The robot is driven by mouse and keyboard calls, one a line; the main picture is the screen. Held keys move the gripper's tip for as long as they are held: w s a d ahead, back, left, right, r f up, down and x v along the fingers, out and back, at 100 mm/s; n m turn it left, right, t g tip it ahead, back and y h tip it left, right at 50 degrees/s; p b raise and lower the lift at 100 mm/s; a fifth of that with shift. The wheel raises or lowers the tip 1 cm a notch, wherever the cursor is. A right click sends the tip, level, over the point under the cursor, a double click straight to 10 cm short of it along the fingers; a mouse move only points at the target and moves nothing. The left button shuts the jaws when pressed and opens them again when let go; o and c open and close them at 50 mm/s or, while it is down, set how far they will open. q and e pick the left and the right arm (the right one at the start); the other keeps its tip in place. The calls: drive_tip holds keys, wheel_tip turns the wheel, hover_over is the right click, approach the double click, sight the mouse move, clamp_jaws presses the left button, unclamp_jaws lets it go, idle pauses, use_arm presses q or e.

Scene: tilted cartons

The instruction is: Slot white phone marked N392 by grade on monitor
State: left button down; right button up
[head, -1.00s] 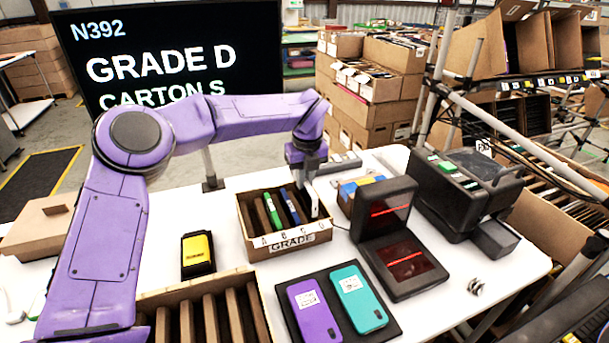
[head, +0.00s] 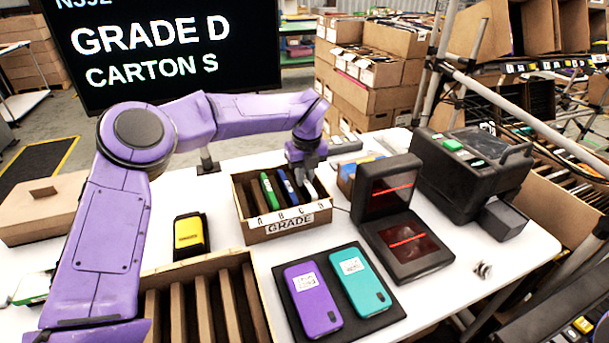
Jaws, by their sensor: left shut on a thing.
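The monitor (head: 160,50) reads "GRADE D" and "CARTON S", with the N392 line cut off at its top. The grade carton (head: 290,226) is a brown box with slots lettered A to D along its front. My left gripper (head: 308,172) is over its right end, at the D slot, shut on the white phone (head: 309,190). The phone stands on edge, its lower part down inside the carton; its label cannot be read. A green phone (head: 268,190) and a blue phone (head: 286,187) stand in slots to its left. My right gripper is not in view.
A purple phone (head: 312,301) and a teal phone (head: 360,282) lie on a dark mat (head: 380,318). A black scanner (head: 405,245) stands right of the carton. A larger slotted carton (head: 258,310) is at the front, near a yellow-and-black device (head: 190,235).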

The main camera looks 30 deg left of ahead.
use_arm(q)
drive_tip(key=shift+f, duration=0.25)
idle(0.5)
idle(0.3)
drive_tip(key=c, duration=1)
unclamp_jaws()
drive_tip(key=shift+c, duration=0.2)
wheel_tip(320, 180, up, 10)
drive_tip(key=d+b, duration=0.1)
drive_tip(key=shift+s+r, duration=0.25)
drive_tip(key=shift+s, duration=0.2)
wheel_tip(320, 180, up, 7)
drive_tip(key=p, duration=0.6)
